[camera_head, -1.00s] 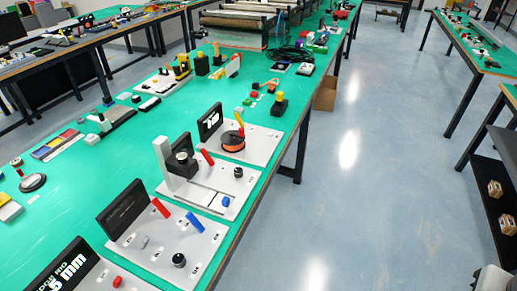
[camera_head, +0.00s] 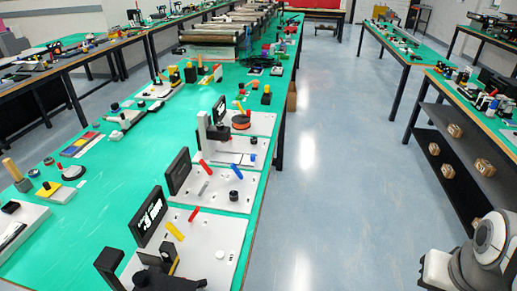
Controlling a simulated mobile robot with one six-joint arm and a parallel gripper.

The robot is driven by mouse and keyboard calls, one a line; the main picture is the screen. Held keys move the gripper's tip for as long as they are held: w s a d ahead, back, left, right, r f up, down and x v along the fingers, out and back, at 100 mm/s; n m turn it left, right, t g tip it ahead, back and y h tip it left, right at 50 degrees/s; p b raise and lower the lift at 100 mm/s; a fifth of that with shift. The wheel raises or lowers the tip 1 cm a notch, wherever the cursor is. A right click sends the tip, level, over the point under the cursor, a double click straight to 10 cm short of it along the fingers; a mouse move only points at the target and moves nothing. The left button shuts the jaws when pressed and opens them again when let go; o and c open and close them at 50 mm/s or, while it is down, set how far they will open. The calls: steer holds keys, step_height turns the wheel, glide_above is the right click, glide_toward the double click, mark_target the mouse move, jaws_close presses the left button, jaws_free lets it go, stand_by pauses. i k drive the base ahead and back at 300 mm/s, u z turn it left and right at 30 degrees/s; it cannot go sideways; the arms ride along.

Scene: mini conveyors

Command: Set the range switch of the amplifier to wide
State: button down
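No label I can read marks the amplifier. One candidate is a white panel (camera_head: 218,186) with a blank dark screen (camera_head: 178,171), a red lever (camera_head: 204,167), a blue lever (camera_head: 234,171), a small grey part (camera_head: 204,187) and a black knob (camera_head: 235,195). Nearer is another white panel (camera_head: 208,237) with a lit display (camera_head: 149,217), a red lever (camera_head: 194,213), a yellow lever (camera_head: 175,231) and a white knob (camera_head: 220,254). Switch settings are too small to read. Part of my arm shows at lower right, over the aisle; my gripper is not visible.
The green bench (camera_head: 90,218) runs into the distance, with more devices along it, including a panel with an orange disc (camera_head: 241,121). The grey floor aisle (camera_head: 320,180) to its right is clear.

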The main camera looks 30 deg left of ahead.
mark_target(234, 167)
steer(key=z, duration=0.05)
steer(key=k, duration=1.4)
steer(key=u, duration=1.35)
steer(key=i, duration=1.45)
steer(key=u, duration=0.05)
